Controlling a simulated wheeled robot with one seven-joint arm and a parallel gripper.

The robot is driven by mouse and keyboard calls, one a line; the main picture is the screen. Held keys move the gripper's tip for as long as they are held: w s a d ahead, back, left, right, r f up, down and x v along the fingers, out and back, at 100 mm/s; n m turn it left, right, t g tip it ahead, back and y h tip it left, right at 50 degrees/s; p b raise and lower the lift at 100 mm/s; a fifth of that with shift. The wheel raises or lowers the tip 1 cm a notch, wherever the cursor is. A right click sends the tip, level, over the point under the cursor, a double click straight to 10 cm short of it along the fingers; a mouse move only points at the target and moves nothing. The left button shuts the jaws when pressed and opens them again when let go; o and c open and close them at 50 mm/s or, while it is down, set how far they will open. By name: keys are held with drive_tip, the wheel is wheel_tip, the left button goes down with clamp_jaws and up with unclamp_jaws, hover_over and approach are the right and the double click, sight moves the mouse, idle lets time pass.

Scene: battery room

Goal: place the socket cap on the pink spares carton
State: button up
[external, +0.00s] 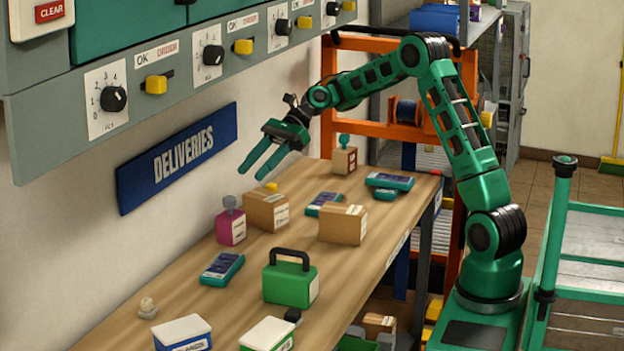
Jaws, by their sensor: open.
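The pink carton (231,230) stands upright on the wooden bench near the wall, with a white label on its front. A grey round-headed piece (230,203) sits on top of it. I cannot tell for sure which thing is the socket cap; a small pale knobbed piece (148,307) lies at the front left of the bench, and a small yellow piece (271,187) shows partly behind a cardboard box. My gripper (247,175) is open and empty, its two green fingers apart, in the air above the back of the bench, beyond the pink carton.
Cardboard boxes (266,211) (343,224) stand right of the pink carton. A green case (290,282) with a black handle, a teal device (222,269) and white-lidded tubs (182,333) are nearer. A teal-topped box (344,160) stands at the far end.

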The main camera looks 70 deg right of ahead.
drive_tip(key=shift+s, duration=0.1)
drive_tip(key=shift+s+h, duration=0.25)
drive_tip(key=shift+h, duration=0.05)
drive_tip(key=s+d+f+n+g+h, duration=0.1)
drive_tip(key=s+d+f+n+h, duration=0.1)
drive_tip(key=s, duration=1.3)
drive_tip(key=s+d+f+n+g+h, duration=0.2)
drive_tip(key=s+d+n+h, duration=0.2)
drive_tip(key=s+n, duration=0.4)
drive_tip(key=s+d+f+n+g+h, duration=0.1)
drive_tip(key=s+d+n+h, duration=0.3)
drive_tip(key=s, duration=1.8)
drive_tip(key=shift+s+d+f+n+g, duration=0.3)
drive_tip(key=shift+d+f+n, duration=0.25)
drive_tip(key=shift+d+n, duration=0.4)
drive_tip(key=shift+a, duration=0.1)
